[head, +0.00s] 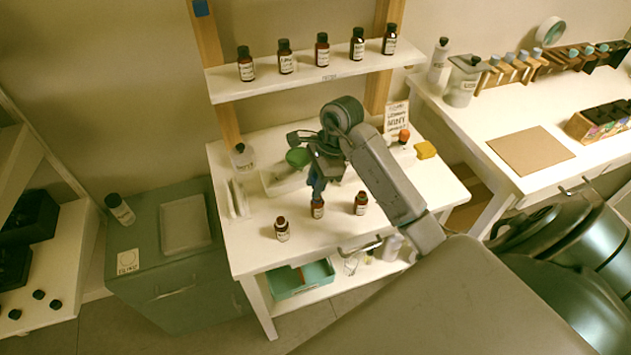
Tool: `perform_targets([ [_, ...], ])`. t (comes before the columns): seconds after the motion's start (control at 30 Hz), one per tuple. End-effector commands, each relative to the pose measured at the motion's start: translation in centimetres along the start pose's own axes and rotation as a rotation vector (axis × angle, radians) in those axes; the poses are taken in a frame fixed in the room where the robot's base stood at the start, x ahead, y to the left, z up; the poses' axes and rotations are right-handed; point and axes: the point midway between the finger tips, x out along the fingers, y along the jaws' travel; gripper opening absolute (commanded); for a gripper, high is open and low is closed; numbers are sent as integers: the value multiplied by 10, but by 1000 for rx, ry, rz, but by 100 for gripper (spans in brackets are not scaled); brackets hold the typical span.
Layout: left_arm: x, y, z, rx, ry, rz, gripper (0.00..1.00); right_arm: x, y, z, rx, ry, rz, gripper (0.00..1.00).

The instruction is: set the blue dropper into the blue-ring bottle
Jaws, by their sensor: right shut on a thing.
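My right gripper (319,172) reaches over the white table from the right, pointing down. It is shut on the blue dropper (316,188), whose upper part is partly hidden by the fingers. The dropper is directly above the middle brown bottle (317,210), in line with its neck. I cannot tell whether its tip is inside the neck or just over it. Two more small brown bottles stand on the table, the left one (282,232) nearer the front and the right one (361,204). Ring colours are too small to read. My left gripper is out of view.
A shelf (300,82) with several brown bottles hangs above the white table (250,256). Behind the gripper are a green bowl (298,157) and a pale tray. An orange-topped bottle (404,137) and yellow block (426,150) stand right. The table's front left is clear.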

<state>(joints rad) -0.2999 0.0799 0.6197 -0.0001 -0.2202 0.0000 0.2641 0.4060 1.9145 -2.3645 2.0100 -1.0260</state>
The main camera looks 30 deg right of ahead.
Motion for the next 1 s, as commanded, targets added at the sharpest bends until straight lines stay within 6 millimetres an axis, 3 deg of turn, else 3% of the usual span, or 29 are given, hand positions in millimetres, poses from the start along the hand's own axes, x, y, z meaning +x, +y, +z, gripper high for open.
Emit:
perform_targets([
  [1.0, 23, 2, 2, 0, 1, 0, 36, 22, 0, -7, 0, 0, 0, 22],
])
